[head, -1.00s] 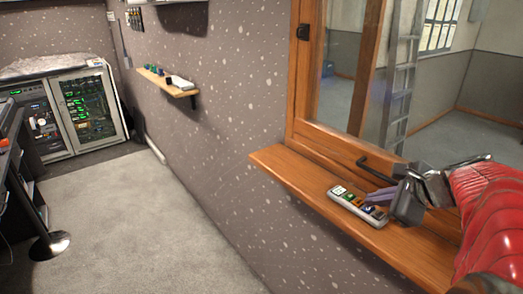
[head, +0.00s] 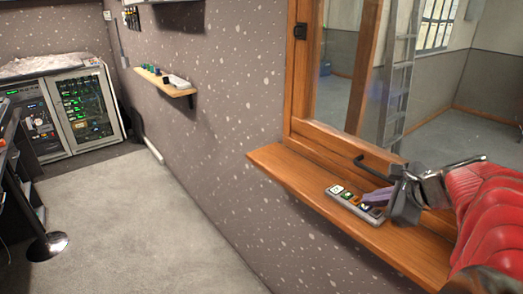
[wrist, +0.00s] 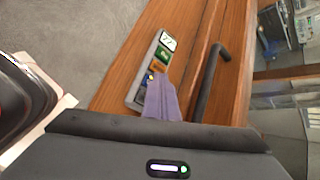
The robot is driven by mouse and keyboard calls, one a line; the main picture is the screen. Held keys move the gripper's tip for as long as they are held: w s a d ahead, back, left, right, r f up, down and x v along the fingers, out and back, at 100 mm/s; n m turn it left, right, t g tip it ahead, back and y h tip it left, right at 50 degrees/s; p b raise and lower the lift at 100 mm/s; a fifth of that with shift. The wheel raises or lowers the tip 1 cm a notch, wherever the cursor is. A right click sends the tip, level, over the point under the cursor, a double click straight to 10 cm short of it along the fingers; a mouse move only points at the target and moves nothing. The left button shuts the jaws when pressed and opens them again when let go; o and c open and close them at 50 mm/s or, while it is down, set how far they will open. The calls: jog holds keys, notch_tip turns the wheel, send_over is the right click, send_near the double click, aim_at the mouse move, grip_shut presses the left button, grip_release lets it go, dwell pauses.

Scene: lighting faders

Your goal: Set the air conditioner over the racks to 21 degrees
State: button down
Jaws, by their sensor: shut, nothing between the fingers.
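A slim grey remote panel (head: 345,200) lies on the wooden window sill. It has a small white display (wrist: 168,41) at one end and a row of coloured buttons: green (wrist: 163,54), orange (wrist: 157,66) and blue toward the other end. Dark digits show on the display, too small to read surely. My gripper (head: 368,198) is shut and empty, its purple fingers over the blue-button end; in the wrist view the fingers (wrist: 157,88) hide part of that end. I cannot tell whether the tips touch a button. The air conditioner cannot be made out.
Equipment racks (head: 65,112) with green lights stand at the far left. A black window handle (head: 378,165) is close behind the fingers. A small shelf (head: 160,80) with several items hangs farther along the wall.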

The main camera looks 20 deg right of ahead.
jog(key=shift+r, duration=0.7)
jog(key=shift+r, duration=2.5)
jog(key=shift+r, duration=0.1)
dwell(0.8)
notch_tip(320, 180, up, 4)
jog(key=shift+f, duration=0.25)
jog(key=shift+f, duration=4.4)
